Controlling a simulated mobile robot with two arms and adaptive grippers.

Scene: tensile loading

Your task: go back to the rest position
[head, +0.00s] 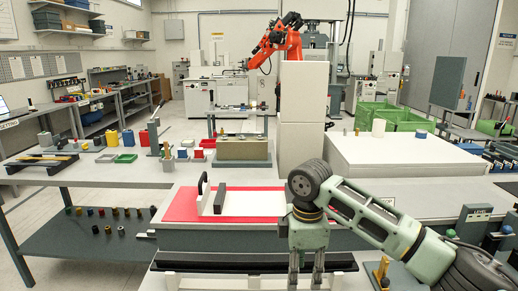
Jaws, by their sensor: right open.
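My right gripper (306,268) hangs pointing down in the lower middle of the head view. Its arm comes in from the right. Its two fingers are apart with nothing visible between them. It is in front of a red mat (183,206) on the bench, which carries a white sheet and dark upright pieces. The fingertips reach close to the bottom edge of the picture. My left gripper is not in view.
A grey table (90,178) at left holds small containers and a black tray. A white column (303,105) and a large white block (400,152) stand behind my right arm. An orange robot arm (275,42) is at the back. Small fixtures stand at right.

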